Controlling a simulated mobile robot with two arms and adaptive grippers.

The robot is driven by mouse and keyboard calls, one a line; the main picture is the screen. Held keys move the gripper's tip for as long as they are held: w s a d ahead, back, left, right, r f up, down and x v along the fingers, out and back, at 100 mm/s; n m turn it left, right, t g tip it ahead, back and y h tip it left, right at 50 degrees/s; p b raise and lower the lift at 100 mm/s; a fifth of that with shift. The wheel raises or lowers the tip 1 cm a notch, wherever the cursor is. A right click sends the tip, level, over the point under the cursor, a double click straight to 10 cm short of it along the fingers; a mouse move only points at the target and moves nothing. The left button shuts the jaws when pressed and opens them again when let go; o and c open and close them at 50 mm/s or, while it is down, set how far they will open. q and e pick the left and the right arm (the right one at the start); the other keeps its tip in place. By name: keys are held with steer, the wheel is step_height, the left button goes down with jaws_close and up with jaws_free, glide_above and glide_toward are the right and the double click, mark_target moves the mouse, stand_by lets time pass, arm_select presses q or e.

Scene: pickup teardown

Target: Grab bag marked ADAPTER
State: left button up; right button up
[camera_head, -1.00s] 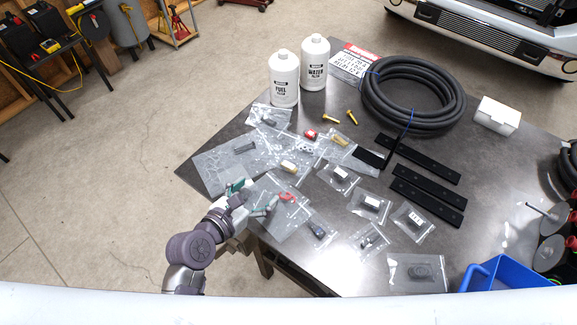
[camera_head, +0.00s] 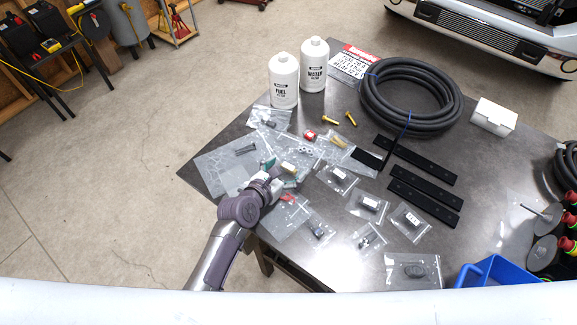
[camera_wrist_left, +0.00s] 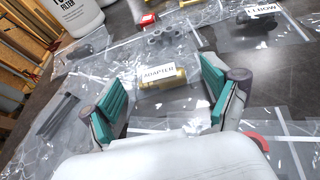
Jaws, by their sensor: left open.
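The ADAPTER bag shows in the left wrist view as a clear bag with a brass-coloured fitting and a white label (camera_wrist_left: 159,76) reading ADAPTER. It lies on the table just ahead of my left gripper (camera_wrist_left: 160,98), between the lines of its two teal-padded fingers. The fingers are open and apart, with nothing held. In the head view the brass fitting (camera_head: 289,168) shows just beyond my left gripper (camera_head: 279,171), which hovers over the bags at the table's near left part. The bag's near part is partly hidden there by the gripper. My right gripper is not in view.
Other clear bags lie close around it, including the ELBOW bag (camera_wrist_left: 263,12) and a bag with a red part (camera_head: 290,198). Two white bottles (camera_head: 284,82) stand behind. A black hose coil (camera_head: 411,97), black strips (camera_head: 424,194) and a blue bin (camera_head: 495,270) are to the right.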

arm_select(q)
steer(key=shift+w+f, duration=0.1)
steer(key=shift+c, duration=1.1)
steer(key=c, duration=1)
